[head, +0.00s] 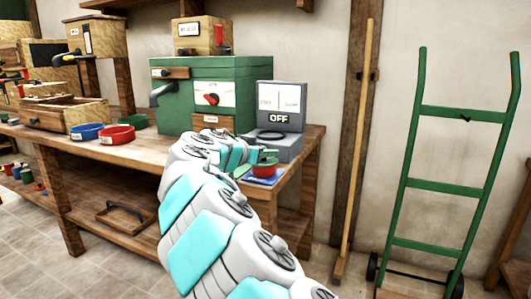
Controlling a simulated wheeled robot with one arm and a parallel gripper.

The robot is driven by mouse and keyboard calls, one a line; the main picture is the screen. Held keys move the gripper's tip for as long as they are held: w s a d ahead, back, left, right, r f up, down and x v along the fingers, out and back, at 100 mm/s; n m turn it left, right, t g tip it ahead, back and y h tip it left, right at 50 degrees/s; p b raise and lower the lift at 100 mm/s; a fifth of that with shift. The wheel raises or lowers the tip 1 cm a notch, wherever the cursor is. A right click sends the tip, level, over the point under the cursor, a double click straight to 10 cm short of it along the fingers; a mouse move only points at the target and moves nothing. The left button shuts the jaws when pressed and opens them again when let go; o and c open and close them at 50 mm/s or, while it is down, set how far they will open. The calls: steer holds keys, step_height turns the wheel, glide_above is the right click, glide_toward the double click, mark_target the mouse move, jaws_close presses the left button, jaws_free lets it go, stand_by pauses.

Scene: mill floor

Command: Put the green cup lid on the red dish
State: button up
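A red dish (117,135) sits on the wooden bench, left of my arm. A small green lid-like piece (268,160) is at the right end of the bench, on or just above a small red cup-like thing (264,171). My gripper (262,153) is right at the green piece, but it is small and partly hidden by my own arm. I cannot tell whether its fingers touch or hold the green piece.
A blue dish (86,132) stands left of the red dish, and a green dish (137,121) behind it. A green machine (212,95) and a grey scale reading OFF (279,115) stand at the back. A green hand truck (445,170) is at right.

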steer(key=o, duration=0.3)
steer(key=shift+r+p, duration=0.8)
steer(key=shift+p, duration=0.25)
steer(key=b+v, duration=0.1)
steer(key=v, duration=0.5)
steer(key=b+v, duration=0.1)
steer(key=v, duration=0.5)
steer(key=shift+f, duration=0.2)
